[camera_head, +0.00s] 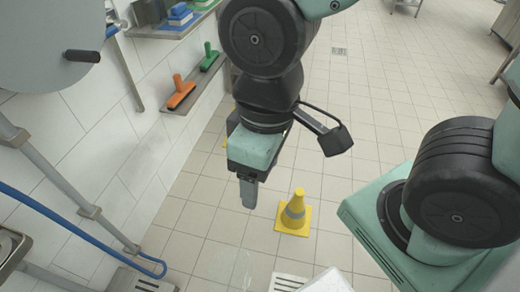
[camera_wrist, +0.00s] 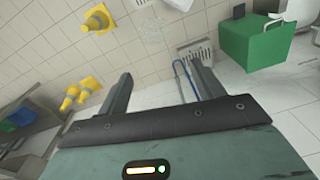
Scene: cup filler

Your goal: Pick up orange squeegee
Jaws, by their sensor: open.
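The orange squeegee (camera_head: 181,92) rests on a narrow grey wall shelf at the left in the head view, beside a green squeegee (camera_head: 209,57). My gripper (camera_head: 248,195) hangs in front of the wall, right of and lower in the picture than the orange squeegee, clearly apart from it. In the wrist view my gripper (camera_wrist: 162,87) shows two fingers spread apart with nothing between them. The orange squeegee does not show in the wrist view.
The shelf (camera_head: 190,101) is fixed to the tiled wall; an upper shelf (camera_head: 176,30) holds blue and green items. A yellow cone (camera_head: 293,212) stands on the floor. A blue hose (camera_head: 75,231) and grey pipes lie at the left. The tiled floor beyond is mostly clear.

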